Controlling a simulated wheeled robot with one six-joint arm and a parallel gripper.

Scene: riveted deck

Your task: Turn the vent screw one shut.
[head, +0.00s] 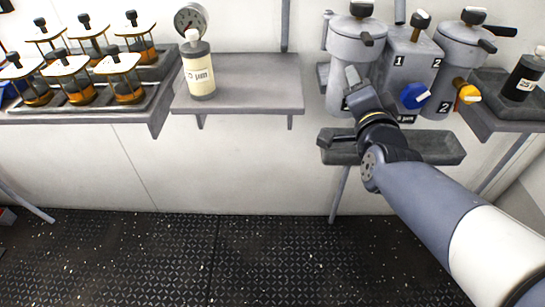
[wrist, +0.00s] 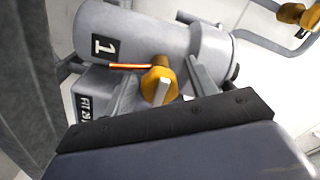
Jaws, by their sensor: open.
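Grey canister one (head: 355,45) stands on the wall unit, and its label 1 also shows in the wrist view (wrist: 140,32). In the wrist view, a yellow knob (wrist: 158,86) with a pale grip bar sits on the canister in front of me. I cannot tell for certain whether this knob is vent screw one. A thin red-and-yellow strip (wrist: 130,66) lies beside it. My gripper (wrist: 164,88) is open, with one finger on each side of the knob; contact is not clear. In the head view my gripper (head: 353,78) covers the canister's lower front, hiding the knob.
Canister two (head: 463,50) stands to the right with a yellow knob (head: 467,93). A blue knob (head: 414,95) is on the block between. A grey tray (head: 440,148) sits below. A bottle (head: 199,70) stands on the left shelf (head: 260,85), whose right part is clear.

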